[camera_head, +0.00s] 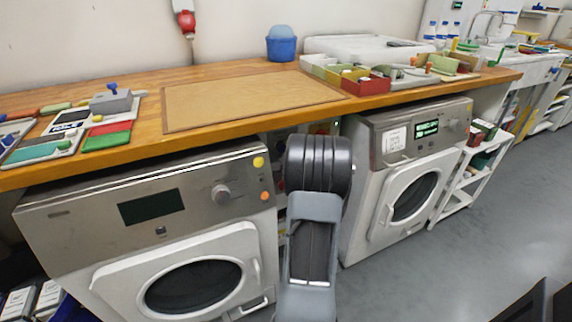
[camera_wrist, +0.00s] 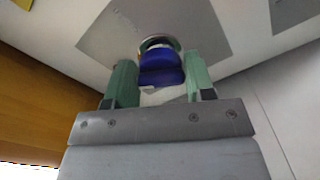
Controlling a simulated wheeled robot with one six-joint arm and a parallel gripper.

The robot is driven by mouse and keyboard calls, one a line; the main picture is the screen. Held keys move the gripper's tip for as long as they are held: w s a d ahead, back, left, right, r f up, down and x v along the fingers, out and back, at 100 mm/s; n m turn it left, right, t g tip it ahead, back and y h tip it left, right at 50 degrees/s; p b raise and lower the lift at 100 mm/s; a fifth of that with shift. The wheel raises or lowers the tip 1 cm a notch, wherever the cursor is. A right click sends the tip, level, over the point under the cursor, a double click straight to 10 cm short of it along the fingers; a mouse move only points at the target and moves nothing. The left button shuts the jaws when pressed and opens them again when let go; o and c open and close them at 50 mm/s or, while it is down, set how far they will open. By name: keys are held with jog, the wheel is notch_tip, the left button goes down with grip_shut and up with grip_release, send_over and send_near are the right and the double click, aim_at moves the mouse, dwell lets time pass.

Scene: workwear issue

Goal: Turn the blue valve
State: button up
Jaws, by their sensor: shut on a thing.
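The blue valve (camera_wrist: 161,68) shows in the wrist view, its blue handle in front of a round metal fitting on a grey square plate (camera_wrist: 112,30). My gripper (camera_wrist: 160,82) has its two green fingers on either side of the blue handle and is shut on it. The exact contact faces are hard to make out. In the head view my arm reaches in between the two washing machines, and it hides my gripper; the valve is not visible there.
A washing machine (camera_head: 70,222) stands left of my arm and another (camera_head: 362,212) stands right. The wooden counter (camera_head: 235,68) runs above them, with a tan mat (camera_head: 250,98), boxes and tools on it. A white shelf (camera_head: 462,188) stands further right. The grey floor (camera_head: 430,270) is clear at the right.

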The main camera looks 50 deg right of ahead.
jog(key=n+b, duration=0.1)
jog(key=b, duration=0.1)
jog(key=n+b, duration=0.2)
jog(key=shift+f+b, duration=0.25)
jog(key=shift+b, duration=0.05)
jog(key=n+b, duration=0.2)
jog(key=shift+r+b, duration=0.2)
jog(key=shift+b, duration=0.2)
jog(key=shift+r+n, duration=0.15)
jog(key=shift+n, duration=0.25)
jog(key=o, duration=0.9)
jog(key=p+v, duration=0.2)
jog(key=v, duration=1.1)
jog(key=shift+s+a+p, duration=0.15)
jog(key=shift+s+p, duration=0.2)
jog(key=shift+p, duration=0.05)
